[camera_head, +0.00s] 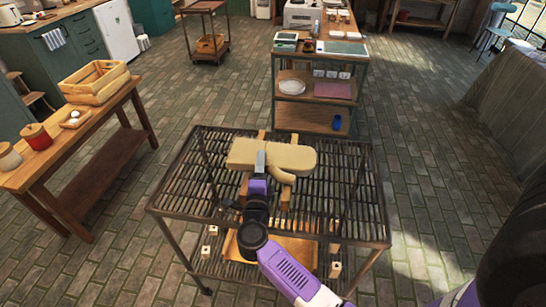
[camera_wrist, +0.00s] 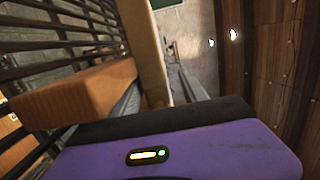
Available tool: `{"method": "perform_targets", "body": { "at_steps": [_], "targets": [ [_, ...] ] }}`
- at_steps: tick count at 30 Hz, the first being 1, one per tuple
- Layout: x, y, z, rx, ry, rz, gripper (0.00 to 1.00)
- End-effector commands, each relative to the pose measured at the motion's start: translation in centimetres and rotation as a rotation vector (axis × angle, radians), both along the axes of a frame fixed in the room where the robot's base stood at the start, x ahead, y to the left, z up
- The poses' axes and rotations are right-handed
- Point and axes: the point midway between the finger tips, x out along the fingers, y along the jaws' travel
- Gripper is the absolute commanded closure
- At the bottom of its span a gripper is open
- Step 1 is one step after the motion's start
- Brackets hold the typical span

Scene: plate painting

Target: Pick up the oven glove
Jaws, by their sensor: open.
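The cream oven glove (camera_head: 293,158) lies on wooden supports on top of a dark slatted metal rack (camera_head: 335,190) in the head view, its thumb towards me. My gripper (camera_head: 260,158) reaches over the rack, and its fingers overlap the near middle of the glove. In the wrist view, the open fingers (camera_wrist: 158,88) stand on either side of a beige edge that looks like the glove (camera_wrist: 148,45). I cannot tell whether either finger touches it. Part of the glove is hidden behind my gripper.
A wooden block (camera_wrist: 75,95) is close to the left finger in the wrist view. A wooden table (camera_head: 100,115) with a crate (camera_head: 95,82) stands at left. A shelf unit (camera_head: 310,112) stands behind the rack. Brick floor is free right of the rack.

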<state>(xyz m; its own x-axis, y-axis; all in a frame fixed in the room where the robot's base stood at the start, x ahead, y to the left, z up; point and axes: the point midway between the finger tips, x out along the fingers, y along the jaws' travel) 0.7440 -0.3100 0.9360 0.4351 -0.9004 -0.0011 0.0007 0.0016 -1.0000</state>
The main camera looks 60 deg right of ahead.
Motion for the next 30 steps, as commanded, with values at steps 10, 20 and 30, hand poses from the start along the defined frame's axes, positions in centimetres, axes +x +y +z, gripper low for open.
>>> {"method": "perform_targets", "body": {
  "at_steps": [10,20,30],
  "targets": [
    [1.3,-4.1,-0.7,-0.002,0.001,-0.002,0.49],
    [2.2,-5.7,-0.8,0.000,0.001,0.002,0.49],
    [2.2,-5.6,-0.8,-0.001,0.000,0.002,0.94]
  ]
}}
